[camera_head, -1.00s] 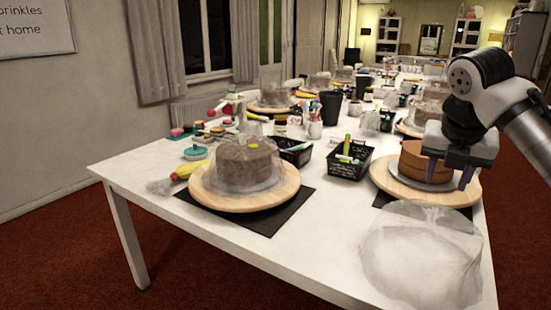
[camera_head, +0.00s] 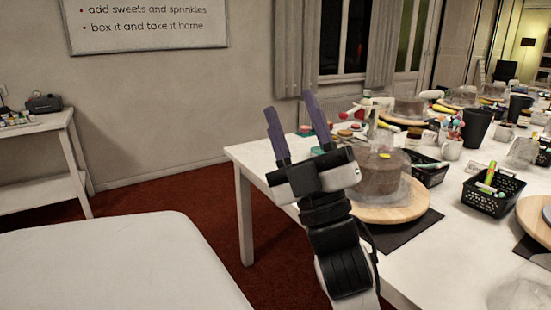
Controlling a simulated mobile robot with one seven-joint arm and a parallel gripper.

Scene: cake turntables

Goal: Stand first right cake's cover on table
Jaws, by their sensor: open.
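My gripper (camera_head: 290,103) is open and empty. Its two purple fingers point up, and it stands in front of the table's left end. The clear, domed cover (camera_head: 520,296) of the right cake is on the white table (camera_head: 432,268) at the bottom right, cut off by the frame edge. The right cake's wooden turntable (camera_head: 534,222) shows only in part at the right edge. A brown cake (camera_head: 378,178) under a clear cover stands on another wooden turntable (camera_head: 405,211), partly hidden behind my gripper.
Black baskets (camera_head: 492,199) with tubes stand between the turntables. Cups and more covered cakes line the far side. A white surface (camera_head: 115,265) fills the lower left. A side table (camera_head: 35,130) stands by the wall. Red floor lies between them.

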